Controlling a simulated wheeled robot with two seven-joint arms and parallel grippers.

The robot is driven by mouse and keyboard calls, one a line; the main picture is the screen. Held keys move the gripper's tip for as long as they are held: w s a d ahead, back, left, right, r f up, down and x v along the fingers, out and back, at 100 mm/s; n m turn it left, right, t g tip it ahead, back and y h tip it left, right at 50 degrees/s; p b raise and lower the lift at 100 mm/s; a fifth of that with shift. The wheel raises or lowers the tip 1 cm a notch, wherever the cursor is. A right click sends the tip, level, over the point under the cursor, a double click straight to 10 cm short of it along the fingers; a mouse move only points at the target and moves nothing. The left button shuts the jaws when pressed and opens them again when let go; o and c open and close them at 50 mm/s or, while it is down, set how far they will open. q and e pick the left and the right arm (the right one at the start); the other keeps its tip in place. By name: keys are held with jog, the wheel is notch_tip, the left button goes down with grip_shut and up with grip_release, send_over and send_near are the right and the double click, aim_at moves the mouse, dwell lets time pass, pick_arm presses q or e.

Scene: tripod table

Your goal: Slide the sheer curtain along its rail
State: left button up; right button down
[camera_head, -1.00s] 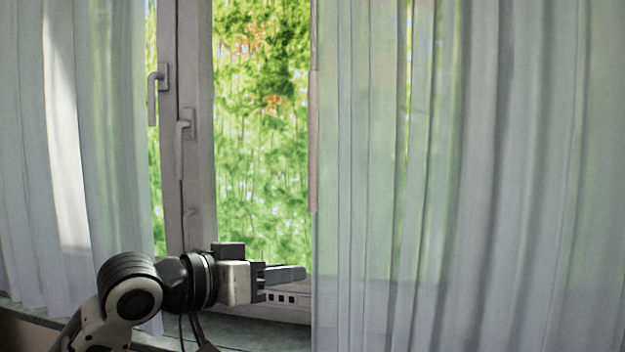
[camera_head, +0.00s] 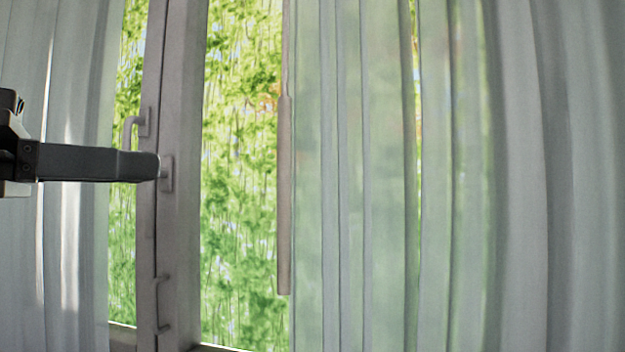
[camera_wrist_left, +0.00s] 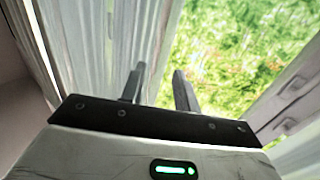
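A sheer white curtain (camera_head: 380,200) hangs in folds over the right half of the head view. A thin pinkish rod (camera_head: 284,195) hangs at its left edge. Another sheer curtain (camera_head: 75,250) hangs at the left. The rail is not in view. My left gripper (camera_head: 150,166) comes in from the left, in front of the left curtain and window frame, well left of the rod. In the left wrist view, the fingers of my left gripper (camera_wrist_left: 158,88) are apart, with a curtain edge (camera_wrist_left: 110,45) behind them. I cannot tell which curtain that is. My right gripper is not in view.
Green foliage shows through the glass (camera_head: 240,200). The space between the gripper's tips and the rod looks free.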

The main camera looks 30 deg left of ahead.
aim_at(278, 175)
pick_arm(q)
jog(key=p+x, duration=0.4)
jog(key=x, duration=1.1)
jog(key=shift+w+d, duration=0.15)
grip_shut()
